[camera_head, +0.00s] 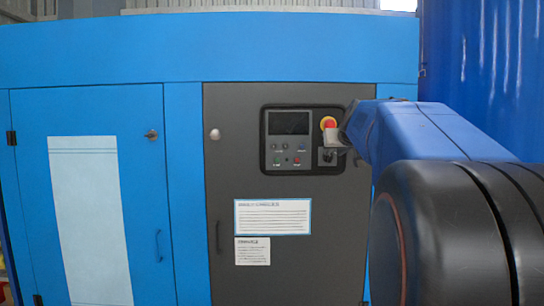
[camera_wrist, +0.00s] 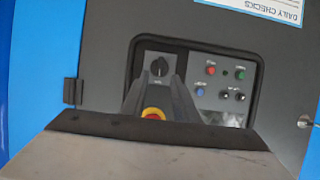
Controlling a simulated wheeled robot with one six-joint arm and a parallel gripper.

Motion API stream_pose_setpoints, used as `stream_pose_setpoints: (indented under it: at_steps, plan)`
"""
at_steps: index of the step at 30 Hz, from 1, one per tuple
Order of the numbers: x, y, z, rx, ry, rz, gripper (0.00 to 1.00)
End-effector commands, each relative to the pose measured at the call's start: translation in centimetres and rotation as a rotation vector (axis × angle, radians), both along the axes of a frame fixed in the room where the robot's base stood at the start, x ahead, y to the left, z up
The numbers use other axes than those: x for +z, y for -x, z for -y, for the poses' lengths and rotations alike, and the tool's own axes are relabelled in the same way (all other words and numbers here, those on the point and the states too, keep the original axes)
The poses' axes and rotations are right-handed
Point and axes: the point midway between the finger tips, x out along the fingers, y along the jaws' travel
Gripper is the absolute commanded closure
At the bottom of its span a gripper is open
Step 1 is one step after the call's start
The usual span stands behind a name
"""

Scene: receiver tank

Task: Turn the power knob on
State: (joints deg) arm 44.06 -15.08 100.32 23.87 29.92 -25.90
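The power knob (camera_wrist: 159,67) is a small black rotary knob on a grey square plate, with a pale mark on it. In the wrist view it shows just beyond my fingertips. In the head view the knob (camera_head: 327,155) is small and partly crowded by my gripper. My gripper (camera_wrist: 157,88) is open, its two dark fingers apart with nothing between the tips. The fingers point toward the knob plate; whether they touch it I cannot tell. The red and yellow emergency stop (camera_wrist: 154,114) shows between the fingers, nearer the gripper base.
The control panel (camera_head: 268,157) is set in a dark grey door (camera_head: 230,185) and carries a dark screen (camera_head: 288,122) and several small buttons. White labels (camera_head: 272,217) are below. A blue cabinet door (camera_head: 35,200) is at left. My arm covers the right side.

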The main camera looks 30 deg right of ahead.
Motion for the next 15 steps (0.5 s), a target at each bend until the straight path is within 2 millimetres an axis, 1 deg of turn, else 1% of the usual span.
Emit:
stream_pose_setpoints:
  at_steps: [1, 6, 10, 15]
  plan:
    - [-0.5, -0.8, 0.4, 0.001, -0.002, -0.002, 0.73]
    - [-1.5, -2.9, 1.7, 0.001, -0.001, -0.002, 0.73]
    - [-2.0, -4.1, 2.5, 0.001, -0.001, -0.001, 0.73]
    - [-2.3, -4.8, 2.9, 0.0, 0.0, 0.0, 0.73]
